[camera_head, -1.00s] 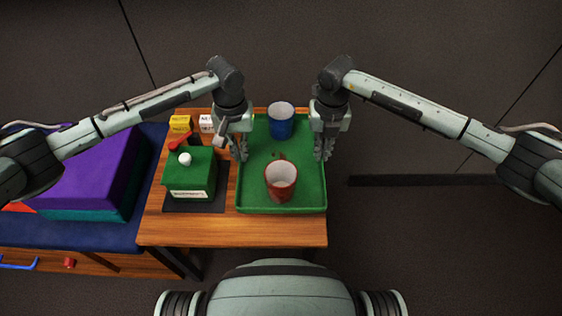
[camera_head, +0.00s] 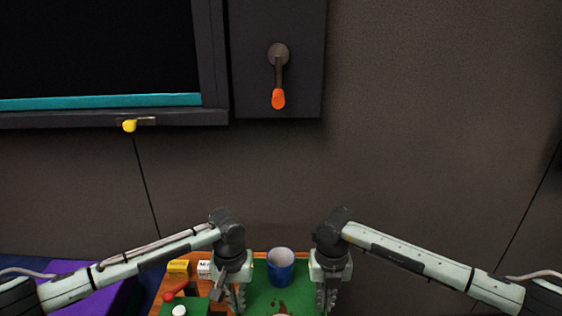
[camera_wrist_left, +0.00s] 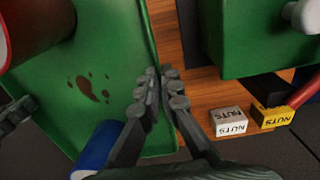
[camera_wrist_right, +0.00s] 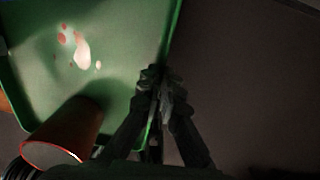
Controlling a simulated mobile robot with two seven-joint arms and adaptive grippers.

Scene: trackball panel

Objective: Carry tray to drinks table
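The green tray (camera_head: 261,299) lies on the wooden table (camera_head: 262,257) in front of me; I cannot tell whether it is lifted. A blue cup (camera_head: 281,272) stands on its far part. A red cup shows on the tray in the left wrist view (camera_wrist_left: 35,30) and right wrist view (camera_wrist_right: 66,132). Dark stains (camera_wrist_left: 88,88) mark the tray floor. My left gripper (camera_head: 239,299) is shut on the tray's left rim, a finger on each side. My right gripper (camera_head: 325,298) is shut on the right rim. No separate drinks table is identifiable.
Yellow (camera_head: 178,267) and white (camera_head: 204,269) nuts boxes and a green box with a white ball (camera_head: 180,311) stand left of the tray. A purple block (camera_head: 85,290) is further left. On the wall are a dark screen (camera_head: 95,50) and an orange-tipped lever (camera_head: 278,97).

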